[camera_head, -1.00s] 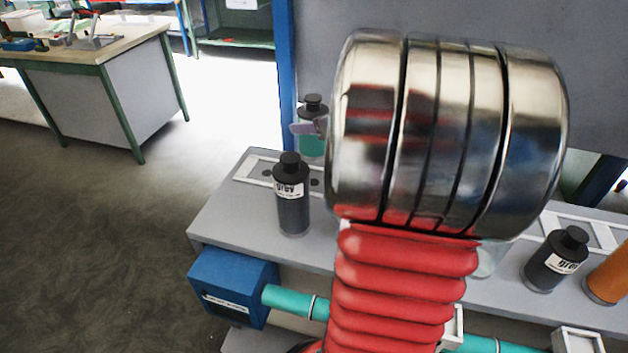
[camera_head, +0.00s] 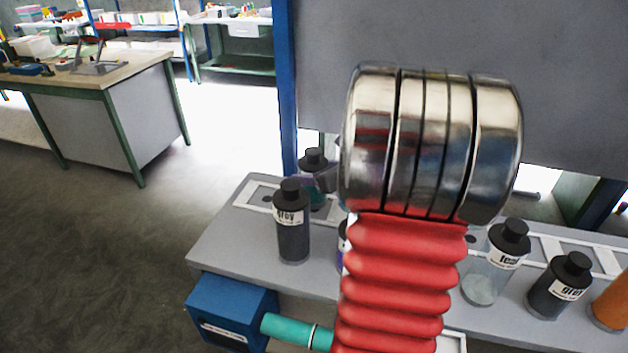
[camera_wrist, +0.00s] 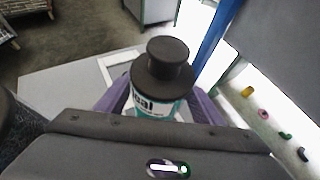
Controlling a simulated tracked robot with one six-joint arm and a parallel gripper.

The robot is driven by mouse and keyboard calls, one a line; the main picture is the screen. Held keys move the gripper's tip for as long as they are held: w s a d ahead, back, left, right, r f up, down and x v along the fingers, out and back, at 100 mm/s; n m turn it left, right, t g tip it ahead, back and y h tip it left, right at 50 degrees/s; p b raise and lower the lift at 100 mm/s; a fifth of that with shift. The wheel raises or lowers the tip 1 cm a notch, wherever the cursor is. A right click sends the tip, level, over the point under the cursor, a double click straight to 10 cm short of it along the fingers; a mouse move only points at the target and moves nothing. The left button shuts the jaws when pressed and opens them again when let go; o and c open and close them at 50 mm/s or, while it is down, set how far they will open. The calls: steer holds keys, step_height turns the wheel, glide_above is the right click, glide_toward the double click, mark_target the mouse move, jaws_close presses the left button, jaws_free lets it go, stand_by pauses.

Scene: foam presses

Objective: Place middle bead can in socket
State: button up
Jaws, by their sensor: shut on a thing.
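The held bead can (camera_head: 314,163) has a black cap and a teal body. It stands upright at the far left of the grey bench, partly behind a dark grey can. In the wrist view, the can (camera_wrist: 160,77) shows a label ending in "al". My gripper (camera_wrist: 158,98) is shut on it, with purple fingers on both sides. In the head view, my arm hides most of the gripper (camera_head: 327,178). A white socket frame (camera_head: 258,193) lies on the bench at the can's left. The can's base is hidden, so I cannot tell whether it is seated.
A dark grey can (camera_head: 292,230) stands in front of the held can. A clear can (camera_head: 487,275), another grey can (camera_head: 556,287) and an orange can (camera_head: 611,305) stand at the right. A large grey panel (camera_head: 450,50) rises behind the bench (camera_head: 225,240).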

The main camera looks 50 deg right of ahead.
steer(key=shift+f, duration=1.35)
steer(key=shift+f, duration=0.1)
steer(key=o, duration=1.3)
steer(key=shift+s+r, duration=0.25)
steer(key=shift+s, duration=0.1)
steer(key=v, duration=1.1)
steer(key=shift+s+a, duration=0.15)
steer(key=shift+r, duration=0.1)
